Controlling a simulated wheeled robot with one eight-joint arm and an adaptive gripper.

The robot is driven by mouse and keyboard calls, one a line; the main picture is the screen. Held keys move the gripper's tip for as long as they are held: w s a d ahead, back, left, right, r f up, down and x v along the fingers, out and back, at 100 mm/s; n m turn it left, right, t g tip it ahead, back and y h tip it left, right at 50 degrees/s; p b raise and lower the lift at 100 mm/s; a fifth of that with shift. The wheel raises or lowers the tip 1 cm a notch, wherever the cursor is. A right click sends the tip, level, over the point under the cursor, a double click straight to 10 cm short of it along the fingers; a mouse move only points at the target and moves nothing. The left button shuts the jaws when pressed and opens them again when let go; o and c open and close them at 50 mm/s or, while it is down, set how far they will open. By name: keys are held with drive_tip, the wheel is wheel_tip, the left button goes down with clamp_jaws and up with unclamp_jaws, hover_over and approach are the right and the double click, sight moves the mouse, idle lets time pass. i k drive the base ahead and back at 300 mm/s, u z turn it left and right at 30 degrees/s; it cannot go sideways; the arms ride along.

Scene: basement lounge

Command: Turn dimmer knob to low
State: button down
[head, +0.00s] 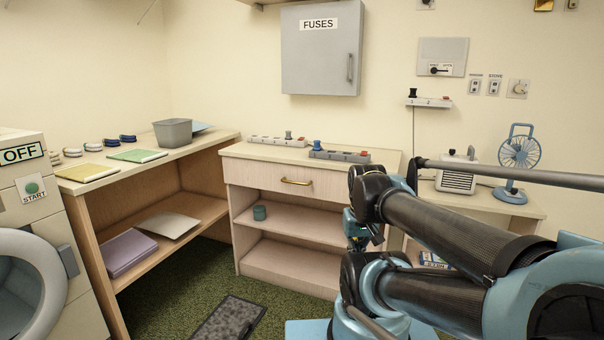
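The likely dimmer knob (519,88) is a small round pale knob on a square wall plate at the upper right, right of two small switch plates. Its marking and setting are too small to read. My arm reaches in from the right edge, folded in front of the low shelf unit. What seems to be my gripper (360,236) shows partly beside the dark arm joints, well below and left of the knob and apart from it. Its fingers are too hidden to tell whether they are open or shut.
Two labelled switches (476,87) and a grey panel (442,57) are left of the knob. Below stand a blue fan (519,150) and a boxy heater-like appliance (457,172) on a low table. A fuse box (321,48) hangs left. Wall around the knob is clear.

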sight(519, 88)
drive_tip(key=z, duration=1.1)
drive_tip(key=k, duration=0.95)
drive_tip(key=z, duration=0.25)
drive_tip(key=i, duration=1)
drive_tip(key=z, duration=0.1)
drive_tip(key=k, duration=0.2)
drive_tip(key=z, duration=0.05)
